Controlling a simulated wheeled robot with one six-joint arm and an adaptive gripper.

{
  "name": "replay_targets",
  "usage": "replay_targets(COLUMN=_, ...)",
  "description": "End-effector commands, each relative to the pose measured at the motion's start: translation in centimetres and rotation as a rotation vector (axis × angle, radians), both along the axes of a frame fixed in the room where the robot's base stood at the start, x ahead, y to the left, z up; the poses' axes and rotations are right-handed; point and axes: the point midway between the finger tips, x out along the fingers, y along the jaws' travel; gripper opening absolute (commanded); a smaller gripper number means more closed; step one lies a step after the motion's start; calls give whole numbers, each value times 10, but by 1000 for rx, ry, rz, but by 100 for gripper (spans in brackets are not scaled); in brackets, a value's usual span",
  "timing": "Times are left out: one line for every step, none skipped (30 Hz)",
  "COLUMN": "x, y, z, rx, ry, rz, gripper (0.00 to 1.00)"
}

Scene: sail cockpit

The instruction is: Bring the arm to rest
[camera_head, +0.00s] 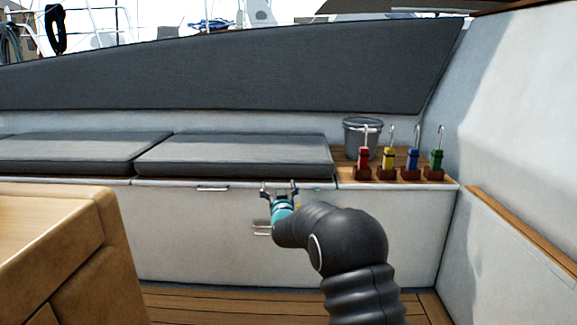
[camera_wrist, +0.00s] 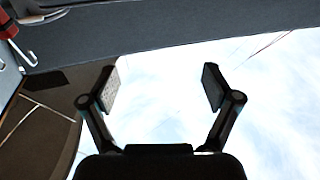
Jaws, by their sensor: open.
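My gripper (camera_head: 279,188) is at the end of my dark arm, in front of the white bench face below the grey seat cushions. In the wrist view my gripper (camera_wrist: 157,85) shows its two fingers spread wide apart. Nothing is between them; bright sky shows through the gap. The gripper holds nothing.
A wooden ledge (camera_head: 350,174) at the bench's right end bears a grey bucket (camera_head: 363,140) and red (camera_head: 363,160), yellow (camera_head: 388,159), blue (camera_head: 412,160) and green (camera_head: 436,160) handled items with hooks. A wooden table (camera_head: 60,230) stands front left. Grey cushions (camera_head: 235,155) line the bench.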

Motion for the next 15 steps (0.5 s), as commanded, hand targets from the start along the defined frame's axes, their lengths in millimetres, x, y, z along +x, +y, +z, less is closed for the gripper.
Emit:
replay_targets(x=-10, y=-9, z=21, rx=-2, ry=33, rz=1, gripper=88)
replay_targets(x=-16, y=-14, z=27, rx=-5, ry=57, rz=3, gripper=88)
replay_targets(x=-24, y=-19, z=37, rx=-7, ry=88, rz=5, gripper=88)
replay_targets(x=-31, y=-23, z=43, rx=-10, ry=112, rz=6, gripper=88)
replay_targets(x=-38, y=-27, z=49, rx=-12, ry=136, rz=8, gripper=88)
replay_targets(x=-47, y=-33, z=57, rx=-14, ry=169, rz=9, gripper=88)
replay_targets(x=-55, y=-38, z=62, rx=-16, ry=193, rz=9, gripper=88)
replay_targets(x=-63, y=-42, z=67, rx=-18, ry=217, rz=10, gripper=88)
replay_targets(x=-75, y=-48, z=74, rx=-21, ry=248, rz=10, gripper=88)
replay_targets(x=-84, y=-53, z=78, rx=-22, ry=273, rz=12, gripper=88)
replay_targets(x=-93, y=-57, z=83, rx=-24, ry=296, rz=11, gripper=88)
replay_targets(x=-106, y=-63, z=88, rx=-27, ry=329, rz=11, gripper=88)
replay_targets(x=-116, y=-67, z=91, rx=-29, ry=354, rz=11, gripper=88)
replay_targets(x=-126, y=-72, z=95, rx=-30, ry=377, rz=10, gripper=88)
replay_targets(x=-141, y=-77, z=99, rx=-33, ry=409, rz=9, gripper=88)
